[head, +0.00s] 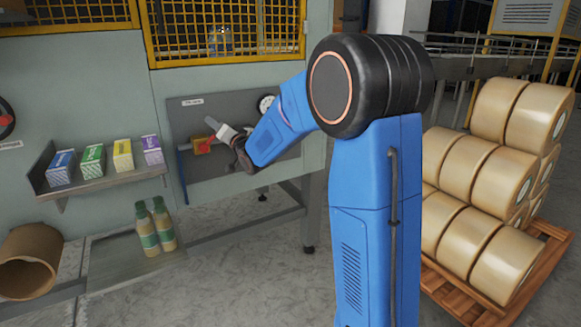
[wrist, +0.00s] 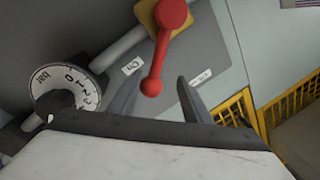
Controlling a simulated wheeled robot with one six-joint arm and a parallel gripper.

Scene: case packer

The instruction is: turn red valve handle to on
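The red valve handle (wrist: 161,50) is a lever on a yellow mount (wrist: 146,14) on a grey pipe in the wrist view. Its round free end lies between my gripper's (wrist: 160,80) two dark fingers, which stand apart with a visible gap on each side. I cannot tell how deep the handle sits between them. Two small white labels flank the handle; the left one (wrist: 131,66) seems to read "On", the right one (wrist: 201,77) is unclear. In the head view the handle (head: 205,146) shows beside my gripper (head: 211,123), against the grey panel.
A pressure gauge (wrist: 70,88) stands left of the fingers in the wrist view. A shelf (head: 110,178) with several small boxes and two green-labelled bottles (head: 154,229) are left of the panel. Large tan rolls (head: 463,159) are stacked on a pallet at right.

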